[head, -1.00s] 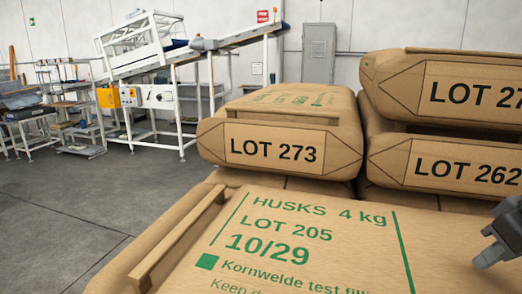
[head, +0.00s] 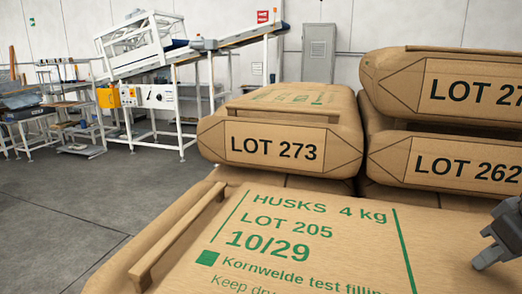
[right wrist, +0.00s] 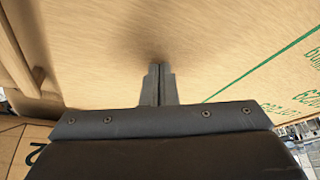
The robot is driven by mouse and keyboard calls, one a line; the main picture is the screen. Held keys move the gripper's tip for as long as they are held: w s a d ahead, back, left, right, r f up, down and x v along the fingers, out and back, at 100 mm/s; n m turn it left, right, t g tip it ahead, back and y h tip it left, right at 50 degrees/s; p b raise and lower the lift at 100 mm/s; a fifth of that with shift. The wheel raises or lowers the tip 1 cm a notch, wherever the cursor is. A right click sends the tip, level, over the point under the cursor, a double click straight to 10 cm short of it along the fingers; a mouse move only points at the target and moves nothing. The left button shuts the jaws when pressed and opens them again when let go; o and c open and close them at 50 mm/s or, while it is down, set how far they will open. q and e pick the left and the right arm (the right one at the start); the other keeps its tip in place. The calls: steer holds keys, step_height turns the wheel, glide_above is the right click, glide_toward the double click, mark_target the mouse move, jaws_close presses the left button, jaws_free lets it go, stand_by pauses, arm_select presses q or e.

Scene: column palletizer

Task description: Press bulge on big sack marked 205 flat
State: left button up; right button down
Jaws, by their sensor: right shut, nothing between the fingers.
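The big sack marked LOT 205 (head: 330,262) is tan with green print and fills the front of the head view. It also fills the upper part of the right wrist view (right wrist: 230,60). My right gripper (head: 478,266) is shut and empty, low over the sack's right side. In the right wrist view its fingertips (right wrist: 159,68) meet the sack's top, with a dark shaded patch around them; touching seems likely. No distinct bulge stands out. My left gripper is not in view.
Behind it lie the sack marked LOT 273 (head: 275,143) and, to the right, the sacks marked LOT 262 (head: 455,165) and LOT 27-something (head: 440,85), stacked. A conveyor (head: 190,58) stands at the back left. The floor (head: 60,215) at left is clear.

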steer(key=shift+s+a+f, duration=0.1)
steer(key=shift+s+f, duration=0.15)
steer(key=shift+f, duration=0.1)
steer(key=r+p, duration=0.2)
steer(key=p, duration=0.1)
steer(key=shift+w+r, duration=0.2)
steer(key=shift+w, duration=0.1)
steer(key=shift+r, duration=0.4)
steer(key=shift+s+r+p, duration=0.15)
steer(key=shift+r+p, duration=0.4)
steer(key=shift+r, duration=2.55)
